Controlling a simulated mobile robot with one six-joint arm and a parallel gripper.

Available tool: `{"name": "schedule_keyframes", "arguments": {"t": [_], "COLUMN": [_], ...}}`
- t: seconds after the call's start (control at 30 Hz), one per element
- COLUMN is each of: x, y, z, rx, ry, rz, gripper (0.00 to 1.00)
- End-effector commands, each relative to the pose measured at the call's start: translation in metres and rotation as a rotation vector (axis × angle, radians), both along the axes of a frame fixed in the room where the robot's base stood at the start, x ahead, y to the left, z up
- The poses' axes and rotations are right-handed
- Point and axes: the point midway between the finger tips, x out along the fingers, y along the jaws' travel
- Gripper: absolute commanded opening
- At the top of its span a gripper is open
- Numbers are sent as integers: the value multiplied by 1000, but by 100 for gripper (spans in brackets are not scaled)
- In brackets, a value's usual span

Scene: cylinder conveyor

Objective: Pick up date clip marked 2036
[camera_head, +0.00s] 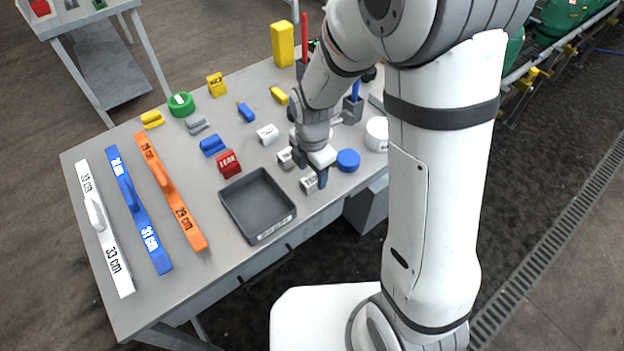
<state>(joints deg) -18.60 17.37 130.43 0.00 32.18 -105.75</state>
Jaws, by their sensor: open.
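Several small white or pale clips lie on the grey table. Another white clip (309,185) with dark marking lies just in front of my gripper, close beside a finger. I cannot read the markings, so I cannot tell which is 2036. My gripper (311,168) points down, low over the table between the two nearer clips, open and with nothing seen in it.
A dark tray (232,207) and a red LEAK block (229,164) stand left of my gripper. A blue round lid (348,160) lies close on its right. Long white (112,254), blue (131,198) and orange (176,203) bars with handles lie at the left.

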Motion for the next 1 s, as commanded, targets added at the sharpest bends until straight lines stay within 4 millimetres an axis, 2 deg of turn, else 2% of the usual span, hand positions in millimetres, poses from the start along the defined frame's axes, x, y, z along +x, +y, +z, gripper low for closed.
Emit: {"name": "schedule_keyframes", "arguments": {"t": [0.1, 0.2, 0.5, 1.0], "x": [-1, 0, 0, 1], "y": [-2, -2, -2, -2], "z": [-19, -30, -34, -34], "rx": [-2, -1, 0, 0], "ry": [6, 3, 0, 0], "rz": [-1, -2, -3, -4], "gripper": [56, 56, 56, 15]}}
